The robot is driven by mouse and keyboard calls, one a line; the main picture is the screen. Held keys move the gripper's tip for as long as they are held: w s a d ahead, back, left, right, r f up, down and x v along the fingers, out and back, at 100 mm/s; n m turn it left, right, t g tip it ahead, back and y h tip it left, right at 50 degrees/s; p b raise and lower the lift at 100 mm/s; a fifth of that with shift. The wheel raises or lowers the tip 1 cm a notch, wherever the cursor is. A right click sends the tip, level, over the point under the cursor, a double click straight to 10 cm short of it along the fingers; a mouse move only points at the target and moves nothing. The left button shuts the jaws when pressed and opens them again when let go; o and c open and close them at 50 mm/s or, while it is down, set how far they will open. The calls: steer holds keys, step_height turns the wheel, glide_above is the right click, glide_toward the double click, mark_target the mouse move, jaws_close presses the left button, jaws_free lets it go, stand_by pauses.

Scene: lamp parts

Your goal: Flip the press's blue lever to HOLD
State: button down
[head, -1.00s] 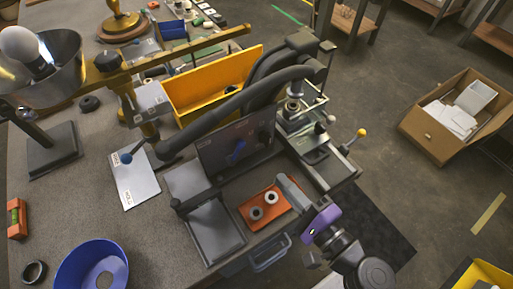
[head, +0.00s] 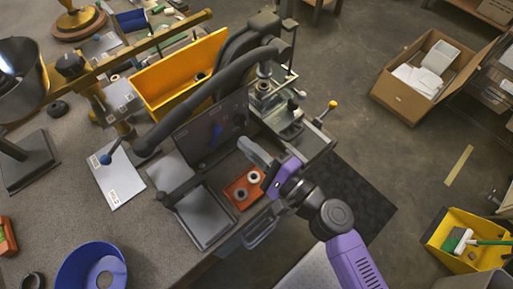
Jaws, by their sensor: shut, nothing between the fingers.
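A lever with a blue ball tip (head: 105,159) leans over a white plate (head: 128,186) on the bench, left of the press (head: 222,80). Its ball is by the plate's upper label, away from the lower label (head: 113,196), which seems to read HOLD. My gripper (head: 244,144) is shut and empty. It is in front of the press's dark upright panel (head: 200,125), well to the right of the lever and apart from it. My purple wrist reaches in from the lower right.
An orange tray (head: 230,190) with two round parts lies below my gripper. A yellow bin (head: 150,92) stands behind the press's curved dark arm. A blue bowl (head: 65,275) is at the front left.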

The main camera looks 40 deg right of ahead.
mark_target(214, 138)
steer(key=shift+w+a+p, duration=0.2)
steer(key=shift+w+p, duration=0.55)
steer(key=shift+w, duration=1.8)
steer(key=shift+a+r+n, duration=0.3)
steer(key=shift+r+n, duration=0.05)
steer(key=shift+n, duration=0.25)
steer(key=a+n, duration=0.1)
steer(key=a+r+n, duration=0.1)
steer(key=n, duration=0.1)
steer(key=r+n, duration=0.1)
steer(key=n, duration=0.1)
steer(key=shift+a+g, duration=0.3)
steer(key=shift+a, duration=0.1)
steer(key=a+n, duration=0.1)
steer(key=n, duration=0.1)
steer(key=a+n+p, duration=0.1)
steer(key=shift+r+n, duration=0.15)
steer(key=shift+n, duration=0.25)
steer(key=shift+a, duration=0.4)
steer(key=shift+a, duration=0.2)
steer(key=shift+s, duration=0.1)
